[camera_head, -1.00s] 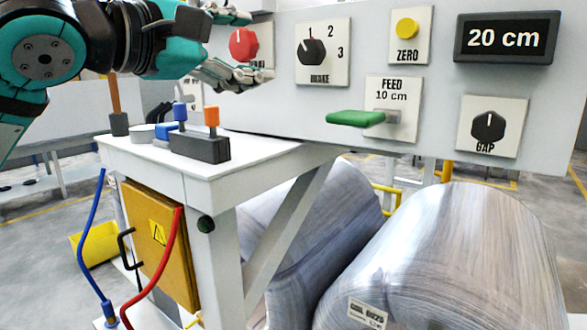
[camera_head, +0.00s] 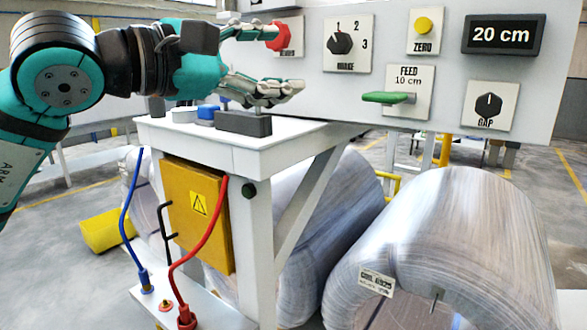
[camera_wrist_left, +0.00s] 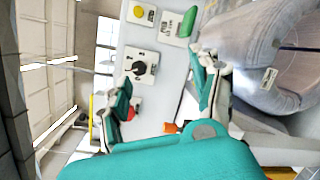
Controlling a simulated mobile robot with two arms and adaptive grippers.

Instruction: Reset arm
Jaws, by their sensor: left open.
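My left gripper (camera_head: 286,62) comes in from the left in front of the control panel, jaws apart and nothing between them. Its upper finger overlaps the edge of the red knob (camera_head: 286,37); I cannot tell whether they touch. Its lower finger is above the dark block on the white stand. In the left wrist view the two fingers of the left gripper (camera_wrist_left: 163,70) are spread wide toward the panel, and the brake dial (camera_wrist_left: 139,68) shows between them. My right gripper is in neither view.
The panel (camera_head: 370,55) carries a brake dial, a yellow zero button (camera_head: 424,25), a green feed lever (camera_head: 386,97), a gap knob (camera_head: 489,106) and a "20 cm" display (camera_head: 504,35). Below are a white stand (camera_head: 240,150), a yellow box (camera_head: 196,210) and large wrapped coils (camera_head: 455,235).

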